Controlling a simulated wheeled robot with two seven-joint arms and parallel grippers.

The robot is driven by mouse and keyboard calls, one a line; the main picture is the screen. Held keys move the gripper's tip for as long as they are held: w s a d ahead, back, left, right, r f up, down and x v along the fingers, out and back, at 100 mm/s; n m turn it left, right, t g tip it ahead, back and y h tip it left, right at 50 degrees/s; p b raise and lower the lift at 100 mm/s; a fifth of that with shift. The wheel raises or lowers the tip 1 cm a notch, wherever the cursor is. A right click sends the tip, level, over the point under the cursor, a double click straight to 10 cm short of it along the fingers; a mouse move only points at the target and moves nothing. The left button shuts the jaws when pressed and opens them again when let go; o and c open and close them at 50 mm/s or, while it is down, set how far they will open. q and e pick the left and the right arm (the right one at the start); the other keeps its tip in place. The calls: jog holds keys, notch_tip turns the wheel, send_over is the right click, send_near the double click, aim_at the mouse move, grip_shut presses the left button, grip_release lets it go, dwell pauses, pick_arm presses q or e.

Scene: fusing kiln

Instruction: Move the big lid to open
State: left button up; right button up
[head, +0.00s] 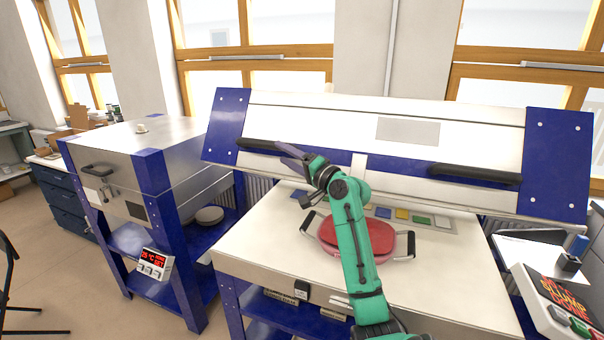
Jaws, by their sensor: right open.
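The big lid (330,120) is a wide white panel with blue ends on the large kiln. It stands raised and tilted above the kiln's white top (265,245), its front face toward me. It has a black left handle (258,145) and a black right handle (465,174). My right gripper (288,162), on the green arm, is open in front of the lid's lower edge, near the right end of the left handle. I cannot tell whether it touches the lid. My left gripper is not in view.
A red dish (328,232) with dark handles sits on the kiln top, partly behind my arm. Several coloured tiles (402,214) lie behind it. A smaller closed kiln (135,160) stands at left. A side table with a sign (565,297) is at right.

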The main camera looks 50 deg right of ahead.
jog(key=s+f+b, duration=0.1)
jog(key=s+b, duration=0.1)
jog(key=s, duration=0.4)
jog(key=shift+s+a, duration=0.25)
jog(key=shift+s, duration=0.05)
